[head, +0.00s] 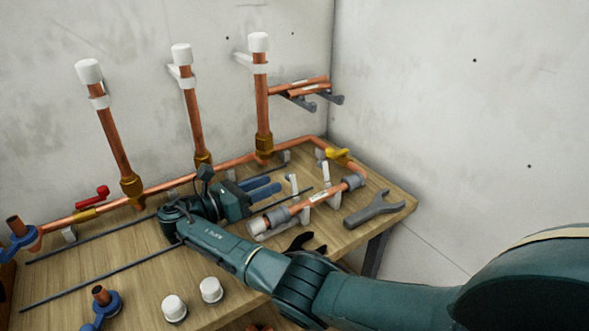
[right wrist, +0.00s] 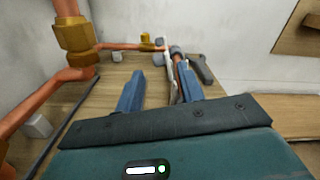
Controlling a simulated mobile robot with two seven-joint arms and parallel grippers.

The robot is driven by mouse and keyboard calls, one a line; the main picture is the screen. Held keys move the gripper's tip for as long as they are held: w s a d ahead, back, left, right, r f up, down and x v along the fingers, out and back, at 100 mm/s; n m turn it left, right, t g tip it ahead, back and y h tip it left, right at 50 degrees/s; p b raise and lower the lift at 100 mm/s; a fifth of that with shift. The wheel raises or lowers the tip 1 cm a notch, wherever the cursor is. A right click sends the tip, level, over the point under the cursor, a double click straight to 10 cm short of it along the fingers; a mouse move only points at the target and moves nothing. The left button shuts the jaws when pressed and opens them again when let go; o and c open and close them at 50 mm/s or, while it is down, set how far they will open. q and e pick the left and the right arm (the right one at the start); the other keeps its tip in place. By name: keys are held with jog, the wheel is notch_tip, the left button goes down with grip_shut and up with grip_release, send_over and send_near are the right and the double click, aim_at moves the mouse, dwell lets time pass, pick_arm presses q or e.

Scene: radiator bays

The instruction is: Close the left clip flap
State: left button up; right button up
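A short copper pipe assembly (head: 316,201) with grey end fittings lies on the bench. Two white clips stand along it with their narrow flaps raised. The left clip flap (head: 293,184) stands up just beyond my right gripper's fingertips. The right clip flap (head: 325,171) stands farther back. My right gripper (head: 275,183) is open, its two blue fingers pointing right, low over the bench. In the right wrist view, the fingers (right wrist: 159,68) are apart, with a white flap (right wrist: 169,65) and copper pipe ahead near the right finger. Contact cannot be told. My left gripper is not in view.
Three white-capped copper risers (head: 192,105) rise from a long pipe along the wall. A grey wrench (head: 373,208) lies at the right bench edge. Dark rods (head: 85,282) and white caps (head: 174,308) lie on the bench. Copper pipes rest on a wall bracket (head: 322,95).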

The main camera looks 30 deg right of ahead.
aim_at(287, 176)
jog(key=d, duration=0.8)
jog(key=shift+w+d+p, duration=0.35)
jog(key=shift+w+p, duration=0.05)
jog(key=shift+c, duration=0.6)
grip_shut()
jog(key=shift+r, duration=0.1)
